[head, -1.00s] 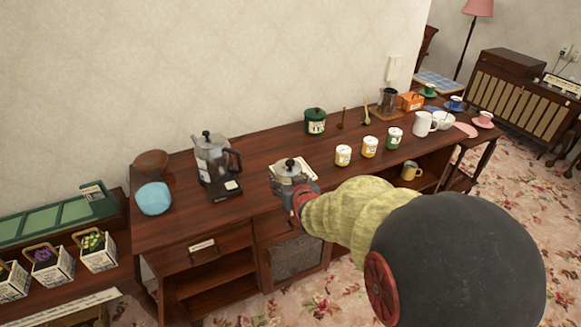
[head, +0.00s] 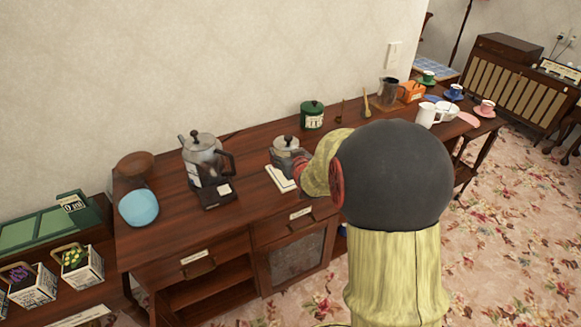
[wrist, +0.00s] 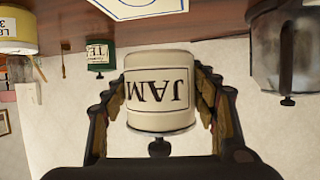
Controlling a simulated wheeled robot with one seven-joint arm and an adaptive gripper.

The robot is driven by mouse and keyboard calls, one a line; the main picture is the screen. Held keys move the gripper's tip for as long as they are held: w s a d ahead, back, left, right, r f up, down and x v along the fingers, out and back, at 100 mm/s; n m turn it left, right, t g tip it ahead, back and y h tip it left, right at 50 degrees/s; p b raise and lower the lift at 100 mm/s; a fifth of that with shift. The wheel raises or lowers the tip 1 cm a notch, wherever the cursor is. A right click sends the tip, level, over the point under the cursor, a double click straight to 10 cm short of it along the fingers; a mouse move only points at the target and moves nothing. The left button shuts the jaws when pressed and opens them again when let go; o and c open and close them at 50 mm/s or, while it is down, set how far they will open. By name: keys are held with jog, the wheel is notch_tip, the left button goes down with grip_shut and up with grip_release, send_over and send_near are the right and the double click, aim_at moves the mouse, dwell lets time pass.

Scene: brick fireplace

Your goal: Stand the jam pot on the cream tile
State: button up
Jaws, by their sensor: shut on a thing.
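The cream jam pot (wrist: 160,95) is between the fingers of my gripper (wrist: 160,112), which is shut on it. In the wrist view the picture is upside down, and so is its JAM label; the lid's knob points down there, so the pot is upright. In the head view the pot's lid (head: 286,142) shows above my gripper (head: 296,158), which partly covers the pot. The cream tile (head: 280,179) lies on the sideboard just below the pot in the picture. It also shows in the wrist view (wrist: 140,9), apart from the pot.
A coffee maker (head: 200,155) stands left of the pot on the sideboard (head: 240,215). A green canister (head: 312,116) stands behind to the right. A blue bowl (head: 139,207) is at the left end. A jug, cups and saucers stand at the right end.

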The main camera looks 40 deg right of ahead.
jog(key=w+d+f, duration=0.1)
jog(key=f, duration=0.1)
jog(key=w+d+f+b, duration=0.1)
jog(key=d+f, duration=0.1)
jog(key=w+d+f+b, duration=0.1)
jog(key=f, duration=0.1)
jog(key=shift+d, duration=0.25)
jog(key=shift+d+f+b, duration=0.1)
jog(key=shift+f+b, duration=0.5)
jog(key=shift+f, duration=0.9)
jog(key=shift+f, duration=0.15)
jog(key=o, duration=1.6)
jog(key=shift+f, duration=0.1)
